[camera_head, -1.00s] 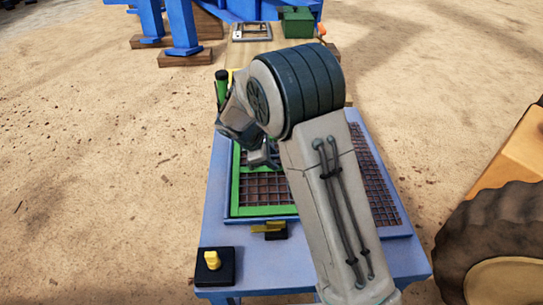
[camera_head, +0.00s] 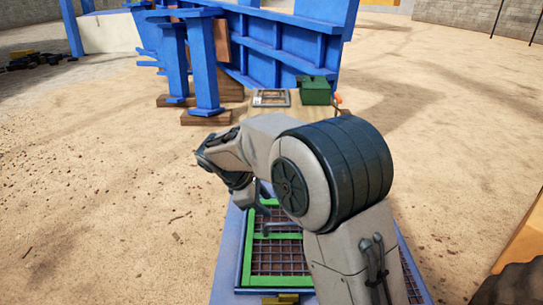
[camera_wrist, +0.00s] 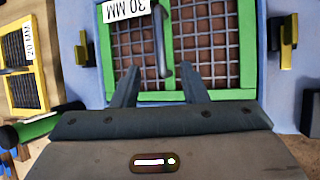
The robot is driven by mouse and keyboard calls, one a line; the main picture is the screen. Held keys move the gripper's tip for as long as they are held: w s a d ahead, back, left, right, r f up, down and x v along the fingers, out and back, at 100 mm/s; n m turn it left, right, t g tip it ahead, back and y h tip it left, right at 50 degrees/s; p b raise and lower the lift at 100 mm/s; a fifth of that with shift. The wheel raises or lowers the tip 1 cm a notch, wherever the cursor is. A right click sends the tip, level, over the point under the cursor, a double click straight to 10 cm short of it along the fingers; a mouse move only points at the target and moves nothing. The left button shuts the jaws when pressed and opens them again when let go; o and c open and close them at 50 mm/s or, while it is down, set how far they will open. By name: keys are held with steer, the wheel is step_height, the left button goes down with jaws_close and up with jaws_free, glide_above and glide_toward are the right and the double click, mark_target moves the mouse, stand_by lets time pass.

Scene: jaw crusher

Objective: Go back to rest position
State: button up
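My gripper (camera_wrist: 158,78) is open and empty, its two dark fingers well apart above the screen. The green-framed screen labelled 30 MM (camera_wrist: 166,97) lies in the blue table, with dark mesh and a grey bar handle (camera_wrist: 160,42). The handle lies ahead of the gap between the fingers and is not gripped. In the head view, my arm is folded over the table and covers part of the green screen (camera_head: 283,236).
The wrist view shows yellow latches (camera_wrist: 287,42) (camera_wrist: 82,48) on both sides and a yellow-framed 20 MM screen (camera_wrist: 22,55) at left. A green box (camera_head: 315,92) stands on the far board beside blue machinery (camera_head: 275,50). Open sandy ground lies left.

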steer(key=s+d+r+m+y+p, duration=0.2)
steer(key=s+d+m, duration=0.6)
steer(key=s, duration=0.4)
steer(key=s+d+r+m+y+p, duration=0.2)
steer(key=s+d+r+m, duration=0.3)
steer(key=s+d+m, duration=0.4)
steer(key=s+y, duration=0.1)
steer(key=s, duration=0.2)
steer(key=shift+s+d+m+y, duration=0.15)
steer(key=shift+d+m+y, duration=0.15)
steer(key=shift+d, duration=0.1)
steer(key=shift+s+r, duration=0.1)
steer(key=shift+s, duration=0.05)
steer(key=shift+c, duration=0.4)
